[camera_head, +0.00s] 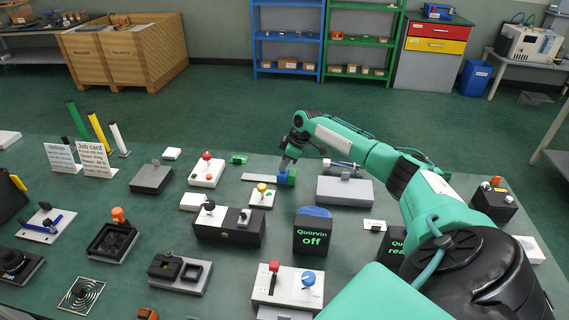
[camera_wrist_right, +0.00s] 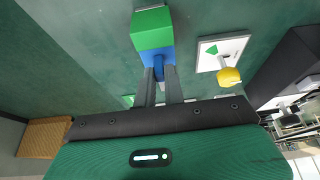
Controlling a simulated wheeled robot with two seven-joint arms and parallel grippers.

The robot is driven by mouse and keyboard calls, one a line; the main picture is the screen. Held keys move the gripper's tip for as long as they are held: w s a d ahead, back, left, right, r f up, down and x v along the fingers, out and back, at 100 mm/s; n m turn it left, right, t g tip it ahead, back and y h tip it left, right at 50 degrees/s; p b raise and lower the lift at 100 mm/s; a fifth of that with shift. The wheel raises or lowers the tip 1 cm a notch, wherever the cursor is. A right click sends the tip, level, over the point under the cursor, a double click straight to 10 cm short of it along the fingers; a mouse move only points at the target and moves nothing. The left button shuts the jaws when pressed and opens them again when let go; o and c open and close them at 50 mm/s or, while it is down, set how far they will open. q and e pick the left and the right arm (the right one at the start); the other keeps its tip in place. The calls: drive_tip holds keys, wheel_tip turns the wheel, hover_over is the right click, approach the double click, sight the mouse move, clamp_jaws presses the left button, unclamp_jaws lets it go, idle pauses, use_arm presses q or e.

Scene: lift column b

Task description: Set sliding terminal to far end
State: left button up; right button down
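The sliding terminal (camera_head: 282,178) is a small blue block on a pale grey rail (camera_head: 258,177). It sits at the right end of the rail, against a green block (camera_head: 291,174). My right gripper (camera_head: 286,163) reaches down onto it from above. In the right wrist view, its two grey fingers (camera_wrist_right: 159,78) stand on either side of the blue knob of the terminal (camera_wrist_right: 158,62), apparently closed on it. The green block (camera_wrist_right: 151,27) lies just beyond. Most of the rail is hidden in the wrist view. My left gripper is not in view.
A yellow-knobbed white plate (camera_head: 262,194) stands close in front of the rail. A red-knobbed box (camera_head: 207,170) is to its left and a grey box (camera_head: 344,190) to its right. A black "Quorvin off" display (camera_head: 312,234) stands nearer me.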

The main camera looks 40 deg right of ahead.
drive_tip(key=shift+w, duration=0.1)
drive_tip(key=w+a, duration=0.2)
drive_tip(key=w, duration=0.1)
drive_tip(key=w+a+b, duration=0.1)
drive_tip(key=w+a, duration=0.2)
drive_tip(key=shift+w+a, duration=0.2)
drive_tip(key=shift+w, duration=0.15)
drive_tip(key=shift+w+a+r+b, duration=0.1)
drive_tip(key=shift+w+a+b, duration=0.1)
drive_tip(key=shift+b, duration=0.1)
drive_tip(key=c, duration=1.6)
unclamp_jaws()
drive_tip(key=shift+o, duration=0.6)
drive_tip(key=shift+w+a, duration=0.1)
drive_tip(key=shift+w, duration=0.05)
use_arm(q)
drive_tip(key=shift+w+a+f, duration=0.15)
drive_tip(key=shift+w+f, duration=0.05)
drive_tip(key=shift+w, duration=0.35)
